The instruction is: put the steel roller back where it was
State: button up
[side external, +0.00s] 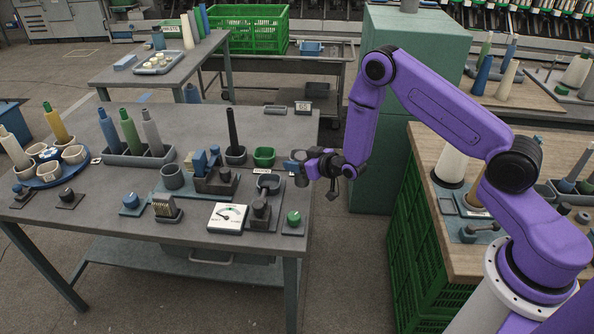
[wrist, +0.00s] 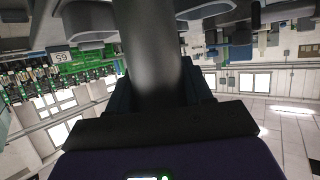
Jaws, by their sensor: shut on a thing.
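My gripper (side external: 318,166) is beyond the right edge of the grey table, level with or a little above its top, and points left. It is shut on a grey cylinder, which looks like the steel roller (side external: 299,156). In the wrist view the roller (wrist: 155,50) is a smooth dark grey cylinder between the jaws, running to the top edge of the picture. The gripper (wrist: 158,95) hides its near end. In the side view the roller is small, and I cannot tell whether it touches anything. A dark base plate (side external: 266,188) with a curved black holder (side external: 268,182) lies just left of the gripper.
A green bin (side external: 264,157) and a tall black spindle (side external: 232,130) stand behind the plate. A teal cabinet (side external: 385,180) stands behind my arm.

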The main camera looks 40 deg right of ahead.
jog(key=shift+w+f, duration=0.3)
jog(key=shift+f, duration=1.5)
jog(key=shift+f, duration=0.1)
jog(key=o, duration=1.4)
